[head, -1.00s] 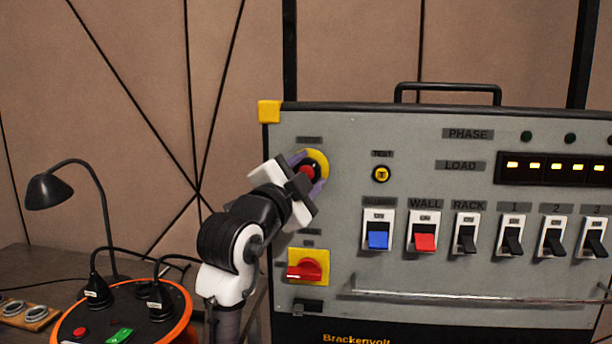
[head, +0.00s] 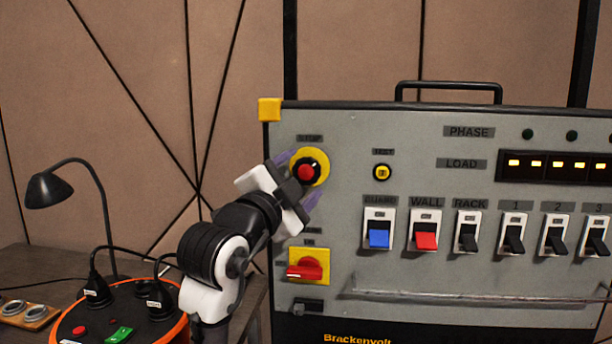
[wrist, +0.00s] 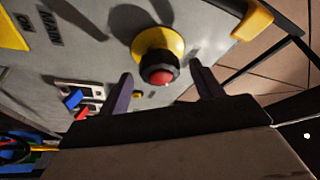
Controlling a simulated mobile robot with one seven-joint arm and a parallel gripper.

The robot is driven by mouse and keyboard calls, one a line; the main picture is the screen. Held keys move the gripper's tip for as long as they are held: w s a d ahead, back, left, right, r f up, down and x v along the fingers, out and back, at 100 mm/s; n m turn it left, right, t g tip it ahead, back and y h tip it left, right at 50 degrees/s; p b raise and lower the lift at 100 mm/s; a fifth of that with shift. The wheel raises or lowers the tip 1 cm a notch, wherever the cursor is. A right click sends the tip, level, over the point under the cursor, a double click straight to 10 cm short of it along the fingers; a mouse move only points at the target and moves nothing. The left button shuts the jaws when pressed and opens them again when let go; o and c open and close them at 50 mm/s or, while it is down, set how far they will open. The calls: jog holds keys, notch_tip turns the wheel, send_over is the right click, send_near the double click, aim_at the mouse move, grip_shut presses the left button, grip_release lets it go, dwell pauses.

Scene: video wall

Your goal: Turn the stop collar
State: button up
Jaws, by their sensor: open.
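The stop control is a red button (head: 306,172) in a black collar (head: 312,160) on a round yellow plate (head: 322,158), at the panel's upper left under a STOP label. My gripper (head: 296,178) is at its lower left in the head view, partly overlapping the plate's edge. In the wrist view the red button (wrist: 160,76) and its black collar (wrist: 158,60) stand ahead of my gripper (wrist: 163,88), between the two purple fingers. The fingers are open and apart from the collar, with nothing held.
A red rotary switch (head: 305,270) is below the stop control. A yellow TEST button (head: 382,172), a blue switch (head: 379,239) and a red switch (head: 425,241) are to the right. A black lamp (head: 50,190) and an orange-rimmed cable reel (head: 178,330) stand at left.

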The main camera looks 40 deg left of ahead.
jog(key=b+v, duration=0.1)
jog(key=v, duration=0.9)
jog(key=shift+s+b, duration=0.35)
jog(key=shift+b, duration=0.05)
jog(key=shift+d+f, duration=0.15)
